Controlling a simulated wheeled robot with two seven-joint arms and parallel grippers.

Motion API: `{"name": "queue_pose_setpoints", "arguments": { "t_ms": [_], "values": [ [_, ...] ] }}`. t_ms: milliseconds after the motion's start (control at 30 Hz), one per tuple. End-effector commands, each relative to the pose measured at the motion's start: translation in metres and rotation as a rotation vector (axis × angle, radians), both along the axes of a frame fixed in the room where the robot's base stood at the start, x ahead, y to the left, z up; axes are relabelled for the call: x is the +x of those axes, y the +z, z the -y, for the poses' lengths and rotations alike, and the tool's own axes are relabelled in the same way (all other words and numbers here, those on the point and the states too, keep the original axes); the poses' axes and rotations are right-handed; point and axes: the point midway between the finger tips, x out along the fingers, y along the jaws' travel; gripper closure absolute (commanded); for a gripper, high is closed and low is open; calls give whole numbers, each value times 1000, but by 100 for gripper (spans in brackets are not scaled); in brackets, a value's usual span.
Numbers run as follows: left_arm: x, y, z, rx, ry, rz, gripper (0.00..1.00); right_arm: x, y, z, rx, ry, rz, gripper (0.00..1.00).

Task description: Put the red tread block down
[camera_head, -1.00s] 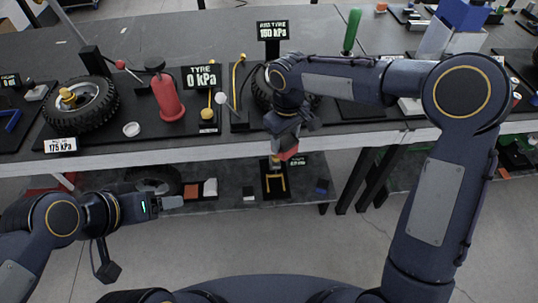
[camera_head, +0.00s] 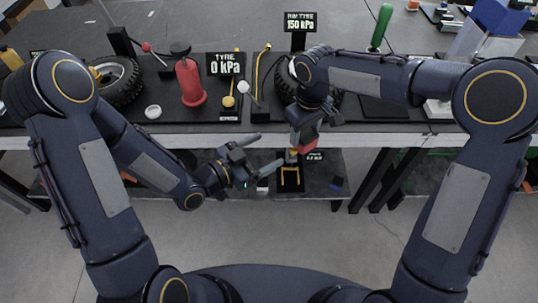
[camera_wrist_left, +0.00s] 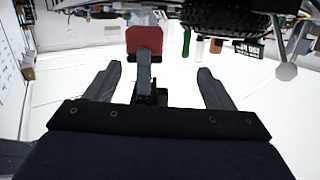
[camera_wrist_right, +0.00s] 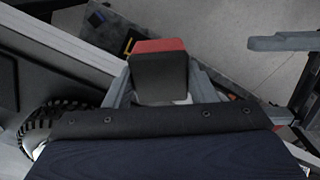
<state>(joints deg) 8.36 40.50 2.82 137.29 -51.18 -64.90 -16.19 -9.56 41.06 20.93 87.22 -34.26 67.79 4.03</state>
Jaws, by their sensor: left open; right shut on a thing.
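The red tread block (camera_head: 309,143) is held in the air by my right gripper (camera_head: 303,138), in front of the bench's front edge. In the right wrist view the block (camera_wrist_right: 160,77) sits between both fingers, with a red top and a dark face. My left gripper (camera_head: 262,156) is open and empty, just left of the block and apart from it. In the left wrist view the red block (camera_wrist_left: 145,41) shows ahead of the open fingers, with a grey finger of my right gripper in front of it. A left finger also appears at the right wrist view's upper right (camera_wrist_right: 284,42).
The bench top (camera_head: 365,127) carries a tyre (camera_head: 119,82), a red pump (camera_head: 189,84), a "TYRE 0 kPa" sign (camera_head: 226,64) and a "150 kPa" sign (camera_head: 301,22). Below, a black mat with a yellow bracket (camera_head: 290,174) lies on the lower shelf, with a blue block (camera_head: 337,184) nearby.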

Motion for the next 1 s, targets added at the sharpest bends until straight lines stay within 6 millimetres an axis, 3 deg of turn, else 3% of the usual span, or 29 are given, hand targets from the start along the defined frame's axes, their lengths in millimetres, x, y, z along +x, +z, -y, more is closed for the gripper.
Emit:
{"name": "queue_pose_setpoints", "arguments": {
  "t_ms": [133, 333, 800, 1000],
  "values": [
    [-11, -1, 15, -98, -45, 34, 24, 0, 0, 0, 1, 0, 1, 75],
    [-9, 2, 26, -134, -60, 53, 24, 0, 0, 0, 1, 0, 1, 75],
    [42, 2, 91, -133, -60, 54, 24, 0, 0, 0, 1, 0, 1, 75],
    [56, 2, 108, -132, -58, 52, 24, 0, 0, 0, 1, 0, 1, 75]
  ]
}}
